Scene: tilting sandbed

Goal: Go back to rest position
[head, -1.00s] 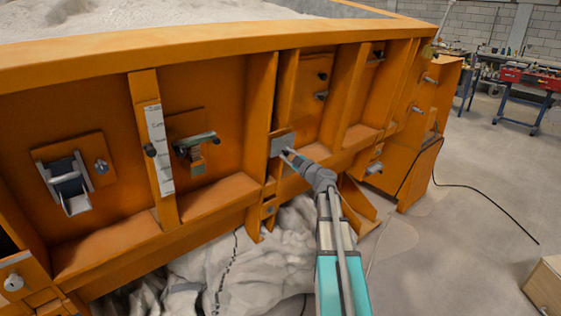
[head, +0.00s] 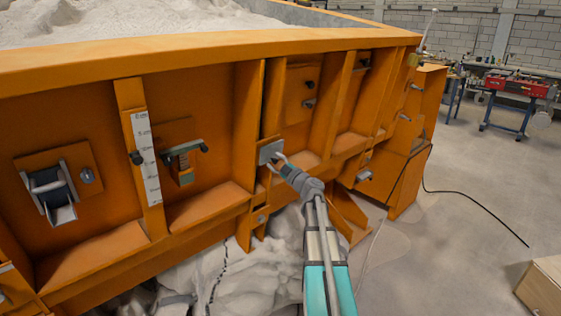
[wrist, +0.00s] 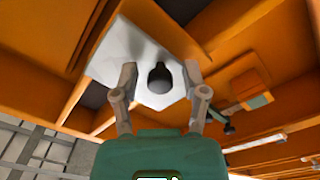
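My gripper (head: 281,162) is at a small grey plate (head: 271,151) on the front of the orange sandbed (head: 213,131). In the wrist view my gripper (wrist: 161,70) has its two fingers spread apart. A dark round knob (wrist: 160,80) on the pale plate (wrist: 118,58) shows between the fingers. The fingers stand on either side of it with visible gaps, and it is not gripped. The exact distance from the fingertips to the plate cannot be told. My arm reaches up from the bottom of the head view.
Upright orange ribs flank the plate. Pale rock-like material (head: 255,268) lies below. Open floor with a black cable (head: 476,202) is at right.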

